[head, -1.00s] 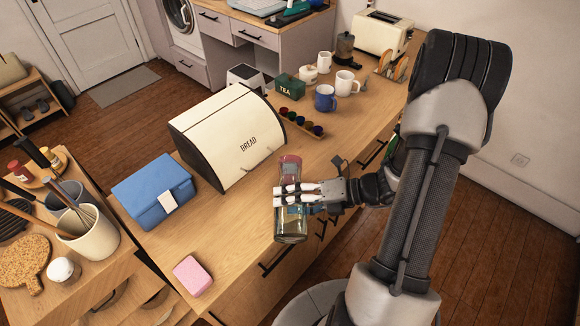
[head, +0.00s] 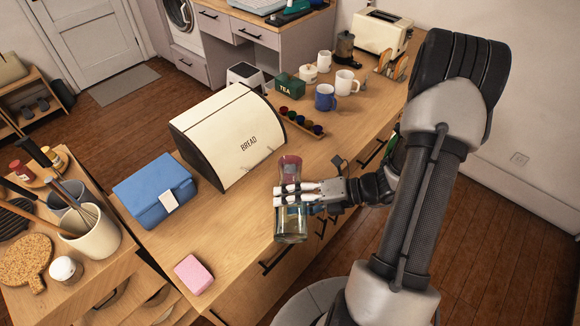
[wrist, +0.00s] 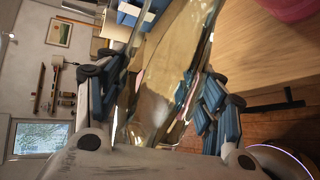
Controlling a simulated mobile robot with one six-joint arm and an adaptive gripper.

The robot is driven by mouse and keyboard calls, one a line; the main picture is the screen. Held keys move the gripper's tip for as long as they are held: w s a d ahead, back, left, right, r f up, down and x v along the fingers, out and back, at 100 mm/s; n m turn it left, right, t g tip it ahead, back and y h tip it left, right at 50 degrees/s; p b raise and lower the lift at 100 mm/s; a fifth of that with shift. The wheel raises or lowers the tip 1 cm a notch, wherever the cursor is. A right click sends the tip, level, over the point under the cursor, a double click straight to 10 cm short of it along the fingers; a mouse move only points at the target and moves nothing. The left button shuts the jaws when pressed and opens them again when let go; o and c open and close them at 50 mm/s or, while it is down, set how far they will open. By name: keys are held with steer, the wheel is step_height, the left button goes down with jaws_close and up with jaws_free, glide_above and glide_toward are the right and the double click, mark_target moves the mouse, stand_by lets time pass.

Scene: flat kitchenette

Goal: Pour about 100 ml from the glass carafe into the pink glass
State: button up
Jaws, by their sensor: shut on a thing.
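The glass carafe (head: 291,226) is clear and held in my gripper (head: 296,193), whose fingers are shut around it. In the head view its lower part shows below the fingers, over the counter's front edge. In the wrist view the carafe (wrist: 165,75) runs slanting between the blue finger pads, with yellowish contents or tint. Its exact tilt and mouth are hard to make out. The pink glass (head: 289,166) is just behind the fingers on the counter, partly hidden by them. The pink glass (wrist: 290,6) also shows at the top right of the wrist view, cut off.
The bread box (head: 225,140) stands left of the pink glass. A row of small coloured cups, a blue mug (head: 325,97) and white mugs stand farther back. A blue box (head: 152,192) and a pink sponge-like block (head: 193,274) lie left. Counter (head: 235,225) between them is clear.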

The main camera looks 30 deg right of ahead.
steer(key=shift+r, duration=0.15)
stand_by(0.4)
steer(key=shift+s+f+b, duration=0.1)
steer(key=shift+f+b, duration=0.45)
steer(key=shift+b, duration=0.25)
steer(key=b, duration=0.2)
steer(key=f+n+b, duration=0.1)
steer(key=b, duration=0.1)
steer(key=shift+s+a+f+t, duration=0.2)
steer(key=shift+s+f+t, duration=0.1)
steer(key=shift+t, duration=0.1)
steer(key=shift+w+f+n+t+h+b, duration=0.1)
steer(key=shift+f+n+t+h+b, duration=0.2)
steer(key=shift+f+n+b, duration=0.6)
steer(key=shift+w+d+r+t, duration=0.15)
steer(key=shift+r+t, duration=0.15)
steer(key=shift+r, duration=0.5)
steer(key=shift+w+d+r+n+t+b, duration=0.1)
steer(key=shift+w+r+n+t+b, duration=0.2)
steer(key=shift+r+n+b, duration=0.25)
steer(key=shift+f, duration=0.15)
